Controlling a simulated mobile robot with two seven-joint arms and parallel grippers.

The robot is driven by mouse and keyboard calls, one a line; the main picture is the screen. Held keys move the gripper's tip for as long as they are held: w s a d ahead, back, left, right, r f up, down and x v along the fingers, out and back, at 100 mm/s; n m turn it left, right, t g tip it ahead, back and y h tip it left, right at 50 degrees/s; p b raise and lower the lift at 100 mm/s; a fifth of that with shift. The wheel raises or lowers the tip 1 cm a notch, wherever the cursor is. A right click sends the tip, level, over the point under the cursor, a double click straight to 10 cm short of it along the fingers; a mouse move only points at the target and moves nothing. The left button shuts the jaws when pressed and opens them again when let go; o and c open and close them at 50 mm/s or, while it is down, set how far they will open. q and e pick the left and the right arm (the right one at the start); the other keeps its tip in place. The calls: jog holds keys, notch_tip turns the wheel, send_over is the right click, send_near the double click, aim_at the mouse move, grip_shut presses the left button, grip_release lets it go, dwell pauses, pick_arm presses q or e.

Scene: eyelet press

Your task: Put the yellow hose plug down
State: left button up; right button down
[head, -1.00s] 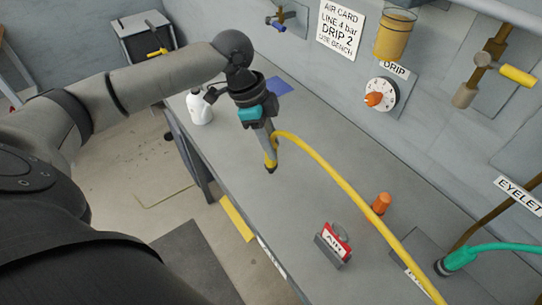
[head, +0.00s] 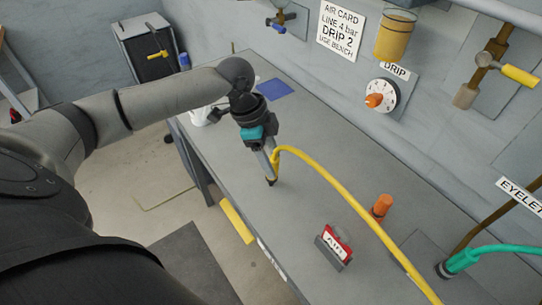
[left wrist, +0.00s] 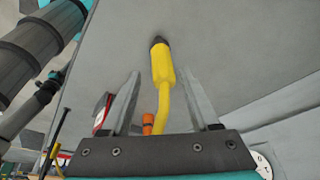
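The yellow hose plug (left wrist: 162,62) has a dark tip and lies between the two fingers of my left gripper (left wrist: 162,80). Gaps show on both sides of the plug in the left wrist view, so the gripper is open around it. In the head view my left gripper (head: 268,170) points down low over the grey bench (head: 225,155) and a finger partly hides the plug. The dark tip is at or close to the bench top; contact is not clear. The yellow hose (head: 345,198) arcs from the plug to the lower right. My right gripper is not identifiable.
A red and white AIR sign (head: 334,246) and an orange cap (head: 382,205) stand to the right on the bench. Bench around the tip is clear.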

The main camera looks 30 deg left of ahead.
pick_arm(q)
jog(key=shift+r, duration=0.1)
jog(key=p+v, duration=0.1)
jog(key=v, duration=1.1)
jog(key=shift+r, duration=0.1)
dwell(1.1)
